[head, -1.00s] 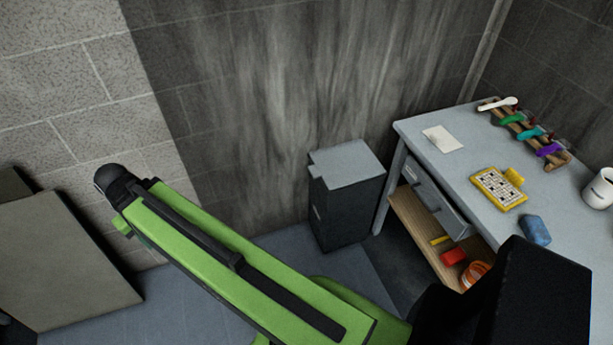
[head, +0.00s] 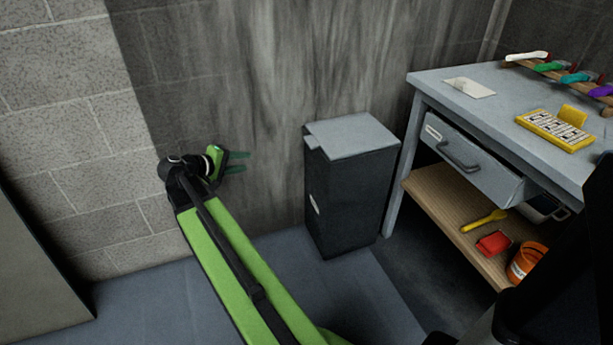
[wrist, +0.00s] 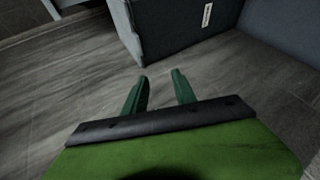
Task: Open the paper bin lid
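The paper bin (head: 346,200) is a tall dark box standing against the back wall, left of the desk. Its flat grey lid (head: 351,136) lies shut on top, with a small tab jutting at its left front corner. My gripper (head: 240,162) is up to the left of the bin, apart from it, with green fingers pointing right toward it. In the wrist view my gripper (wrist: 159,82) shows two fingers spread with nothing between them. A dark box side with a white label (wrist: 207,15), probably the bin, shows at the top of that view.
The grey desk (head: 455,95) stands close to the right of the bin, with a drawer (head: 470,160) and a wooden lower shelf (head: 440,200) holding a red item and an orange pot. A grey panel (head: 35,260) is at far left. The floor before the bin is clear.

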